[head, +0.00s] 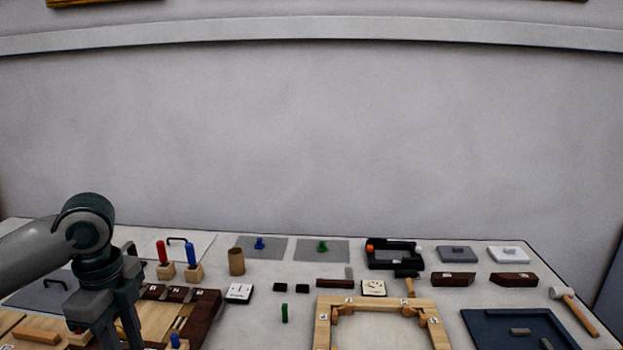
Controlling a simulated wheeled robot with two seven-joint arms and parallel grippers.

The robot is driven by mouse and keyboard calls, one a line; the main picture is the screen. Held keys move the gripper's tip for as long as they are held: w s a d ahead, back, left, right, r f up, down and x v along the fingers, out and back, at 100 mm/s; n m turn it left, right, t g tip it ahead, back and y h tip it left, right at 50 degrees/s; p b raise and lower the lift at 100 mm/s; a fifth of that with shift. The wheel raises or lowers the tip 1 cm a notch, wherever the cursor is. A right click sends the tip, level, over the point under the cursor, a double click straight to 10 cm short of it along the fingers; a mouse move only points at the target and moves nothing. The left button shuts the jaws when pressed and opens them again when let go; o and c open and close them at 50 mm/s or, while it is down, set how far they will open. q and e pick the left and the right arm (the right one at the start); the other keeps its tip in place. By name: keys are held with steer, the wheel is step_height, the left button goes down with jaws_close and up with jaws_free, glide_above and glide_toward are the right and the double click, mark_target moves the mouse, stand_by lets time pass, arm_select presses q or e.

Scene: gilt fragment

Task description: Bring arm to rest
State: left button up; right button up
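My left arm comes in from the left, and its gripper (118,333) points down over the left part of the table (270,330). A gap shows between its two dark fingers, with wood visible behind, so it looks open. The fingertips reach the bottom edge of the picture, and I see nothing held between them. The gripper hides part of a wooden tray (205,318) with a dark brown edge. My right gripper is not in view.
Red-handled (162,252) and blue-handled (190,255) tools stand in wooden blocks near the gripper. A wooden frame (437,325), a black tray (394,254), a mallet (573,308) and a dark blue tray (490,325) lie rightward. A plain wall (310,140) rises behind.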

arm_select(q)
steer(key=s+d+f+n+t+h, duration=0.2)
steer(key=s+d+f+n, duration=0.15)
steer(key=d+f, duration=0.7)
steer(key=s+d+f+n+t+h, duration=0.1)
steer(key=s+d+f+n+h, duration=0.2)
steer(key=d+f, duration=0.8)
steer(key=s+a+f+n+y, duration=0.2)
steer(key=s+a+f+n, duration=0.4)
steer(key=s, duration=0.3)
steer(key=s+a+f+n+y, duration=0.3)
steer(key=s+a+f+n, duration=0.3)
steer(key=s, duration=0.4)
step_height(320, 180, down, 28)
steer(key=m, duration=0.2)
steer(key=s+a+f+g, duration=0.1)
steer(key=s+a+f, duration=0.1)
steer(key=s+f, duration=0.7)
steer(key=s+a+f+g, duration=0.1)
steer(key=s+a+f, duration=0.1)
steer(key=s+f, duration=0.7)
steer(key=shift+s, duration=0.35)
